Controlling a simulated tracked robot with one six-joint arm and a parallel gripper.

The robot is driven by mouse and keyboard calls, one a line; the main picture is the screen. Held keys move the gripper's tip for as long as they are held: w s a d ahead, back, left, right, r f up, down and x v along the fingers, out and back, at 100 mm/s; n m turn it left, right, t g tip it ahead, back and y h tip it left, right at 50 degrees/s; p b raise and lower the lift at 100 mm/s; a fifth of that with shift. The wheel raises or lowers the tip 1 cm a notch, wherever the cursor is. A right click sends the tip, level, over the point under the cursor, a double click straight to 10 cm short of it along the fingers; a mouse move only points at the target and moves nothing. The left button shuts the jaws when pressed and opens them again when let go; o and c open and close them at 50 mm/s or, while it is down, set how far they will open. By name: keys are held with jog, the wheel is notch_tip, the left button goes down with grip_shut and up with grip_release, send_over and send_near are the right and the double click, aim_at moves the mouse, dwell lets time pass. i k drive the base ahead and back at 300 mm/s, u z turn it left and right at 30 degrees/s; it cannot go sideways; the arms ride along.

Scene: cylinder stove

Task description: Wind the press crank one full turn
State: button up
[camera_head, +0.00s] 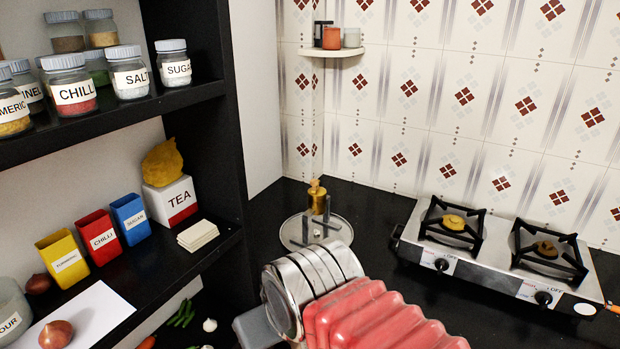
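A small brass press (317,199) with a wooden-looking knob on top stands on the black counter near the back corner. I cannot make out its crank clearly. A round pale plate (286,233) lies at its foot. My gripper (316,226) shows as dark grey finger-like parts over the plate, just in front of the press. The fingers appear close to the brass, but I cannot tell whether they touch it. My arm's silver joint and red ribbed sleeve hide the rest of the gripper.
A two-burner stove (490,257) stands on the counter to the right. Black shelves (170,262) with jars and tins rise on the left. A small corner shelf (331,52) holds cups above the press. Dark counter between press and stove is clear.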

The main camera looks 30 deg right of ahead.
aim_at(315, 183)
jog(key=u, duration=0.05)
jog(key=i, duration=1)
jog(key=z, duration=0.05)
